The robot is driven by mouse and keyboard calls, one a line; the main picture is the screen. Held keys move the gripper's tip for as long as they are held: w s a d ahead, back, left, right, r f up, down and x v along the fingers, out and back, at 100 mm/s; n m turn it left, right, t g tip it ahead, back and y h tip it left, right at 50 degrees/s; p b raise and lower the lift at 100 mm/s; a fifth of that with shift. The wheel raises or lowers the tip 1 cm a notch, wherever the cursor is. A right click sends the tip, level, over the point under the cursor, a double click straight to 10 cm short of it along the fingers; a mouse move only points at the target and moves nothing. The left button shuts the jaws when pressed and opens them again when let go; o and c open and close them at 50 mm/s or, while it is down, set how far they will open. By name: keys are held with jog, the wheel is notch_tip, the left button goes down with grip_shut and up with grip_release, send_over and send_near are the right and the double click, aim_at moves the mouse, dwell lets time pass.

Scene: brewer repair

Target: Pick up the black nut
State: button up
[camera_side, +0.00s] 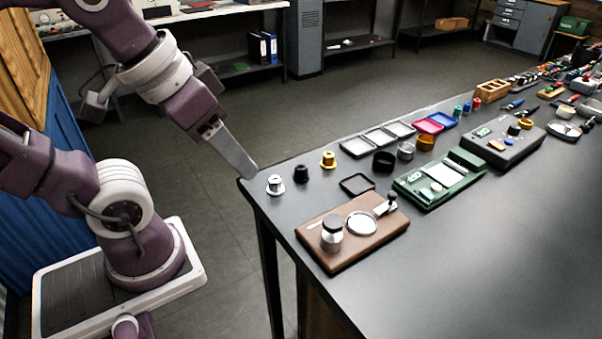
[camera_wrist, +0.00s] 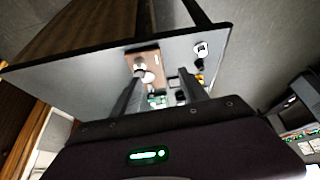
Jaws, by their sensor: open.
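The black nut (camera_side: 300,173) stands on the dark table near its far left corner. It is between a silver nut (camera_side: 274,185) on its left and a gold nut (camera_side: 328,160) on its right. My gripper (camera_side: 248,171) points down at the table's left corner, to the left of all three nuts and apart from them. In the wrist view the two fingers of my gripper (camera_wrist: 160,82) are spread apart with nothing held between them. The silver nut (camera_wrist: 201,49) shows there beyond the right finger, with the black nut (camera_wrist: 200,65) close by, small and blurred.
A brown board (camera_side: 340,252) with a silver jar and a round dish lies in front of the nuts. A green tray (camera_side: 415,195), a small black frame (camera_side: 357,184) and pale trays (camera_side: 357,146) are to the right. The table's front right is clear.

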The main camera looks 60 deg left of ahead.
jog(key=w+a+n+g, duration=0.25)
jog(key=w+n, duration=0.25)
jog(key=w, duration=0.4)
jog(key=n+g, duration=0.3)
jog(key=n, duration=0.5)
send_over(301, 166)
jog(key=f, duration=1.2)
jog(key=shift+s+d+f, duration=0.25)
jog(key=shift+d+f, duration=0.05)
jog(key=f, duration=0.6)
jog(key=shift+w+a+f, duration=0.15)
jog(key=shift+a+f, duration=0.1)
jog(key=shift+f, duration=0.4)
grip_shut()
